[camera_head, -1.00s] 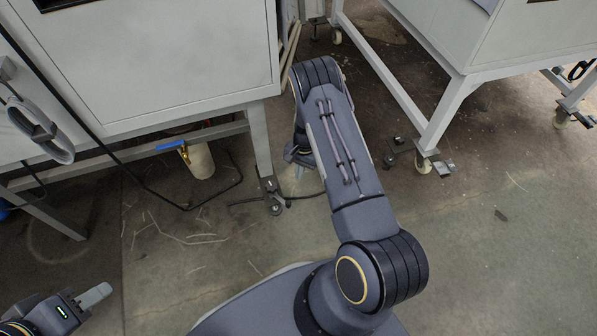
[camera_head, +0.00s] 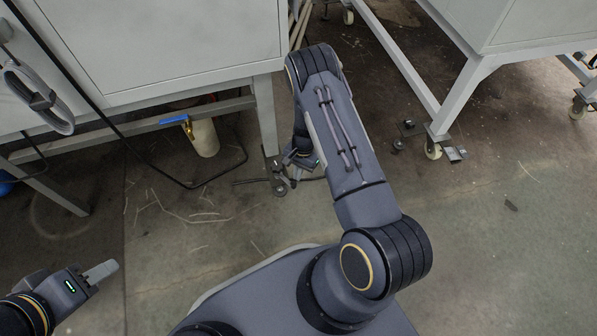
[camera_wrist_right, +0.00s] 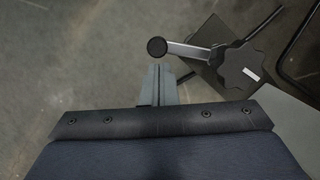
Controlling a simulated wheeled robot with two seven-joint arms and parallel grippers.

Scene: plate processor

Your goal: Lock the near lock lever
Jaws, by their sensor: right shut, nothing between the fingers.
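The near lock lever (camera_wrist_right: 190,49) is a light metal arm with a round black knob at its left end, in the right wrist view. Its other end meets a black star-shaped hub (camera_wrist_right: 240,66) over a dark plate. My right gripper (camera_wrist_right: 158,72) is shut and empty, its fingertips just below the round knob in the picture; I cannot tell whether they touch it. In the head view my right gripper (camera_head: 294,179) is beside the foot (camera_head: 278,187) of the cabinet's leg, where the lever is too small to make out. My left gripper (camera_head: 101,272) is at lower left, away from everything.
A grey cabinet (camera_head: 165,45) stands at upper left, with a blue-handled valve (camera_head: 187,121) and black hoses beneath. A second framed unit on casters (camera_head: 433,149) stands at upper right.

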